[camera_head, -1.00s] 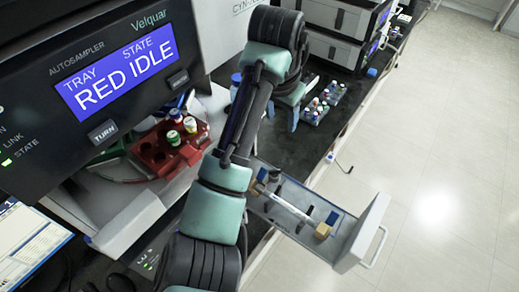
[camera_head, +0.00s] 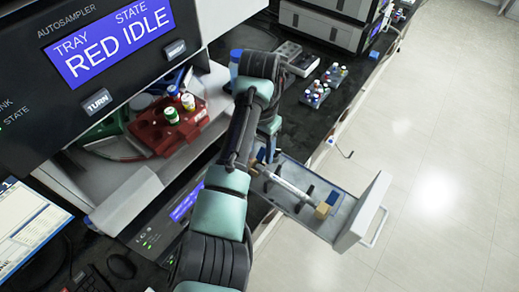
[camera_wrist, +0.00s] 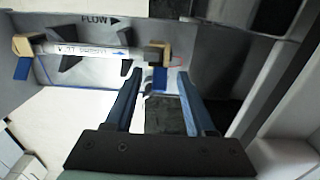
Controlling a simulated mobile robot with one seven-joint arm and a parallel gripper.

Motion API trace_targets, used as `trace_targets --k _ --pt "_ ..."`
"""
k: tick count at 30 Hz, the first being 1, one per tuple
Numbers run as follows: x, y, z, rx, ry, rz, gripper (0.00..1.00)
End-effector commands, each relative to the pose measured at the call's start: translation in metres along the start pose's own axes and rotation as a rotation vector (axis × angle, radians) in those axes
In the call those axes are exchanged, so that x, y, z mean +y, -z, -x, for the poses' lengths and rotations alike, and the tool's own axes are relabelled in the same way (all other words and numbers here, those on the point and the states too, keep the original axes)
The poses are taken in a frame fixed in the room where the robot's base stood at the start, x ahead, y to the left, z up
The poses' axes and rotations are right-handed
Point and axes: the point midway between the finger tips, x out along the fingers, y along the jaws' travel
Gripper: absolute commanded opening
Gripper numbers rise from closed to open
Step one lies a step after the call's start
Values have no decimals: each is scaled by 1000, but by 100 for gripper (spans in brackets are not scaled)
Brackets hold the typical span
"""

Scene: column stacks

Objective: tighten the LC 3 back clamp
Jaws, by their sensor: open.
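In the head view, an open grey drawer (camera_head: 353,222) holds a white column (camera_head: 288,184) with a tan clamp block (camera_head: 322,211) at its front end. The back end is partly hidden by my arm. The wrist view shows the printed column (camera_wrist: 85,50) between a left tan clamp (camera_wrist: 22,47) and a right clamp (camera_wrist: 158,54), which appears to be the back one. Each has a blue tab; the right tab (camera_wrist: 160,78) hangs downward. My gripper (camera_wrist: 157,76) is open, its two blue fingers apart near the right tab. I cannot tell whether they touch it.
An autosampler (camera_head: 110,55) reads "RED IDLE" above a red vial tray (camera_head: 165,132). A rack of small bottles (camera_head: 322,85) stands on the dark bench behind the drawer. The drawer walls lie close around my gripper. Open floor (camera_head: 440,150) is on the right.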

Motion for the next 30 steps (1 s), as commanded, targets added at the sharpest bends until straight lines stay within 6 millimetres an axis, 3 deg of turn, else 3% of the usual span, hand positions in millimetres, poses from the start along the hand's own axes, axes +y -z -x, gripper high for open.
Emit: trace_targets --k 5,13,22,30 --pt "0 0 -11 0 0 0 55" --pt "0 0 -12 1 1 0 55" --pt "0 0 -12 1 1 0 1" --pt "0 0 -12 3 1 0 0"
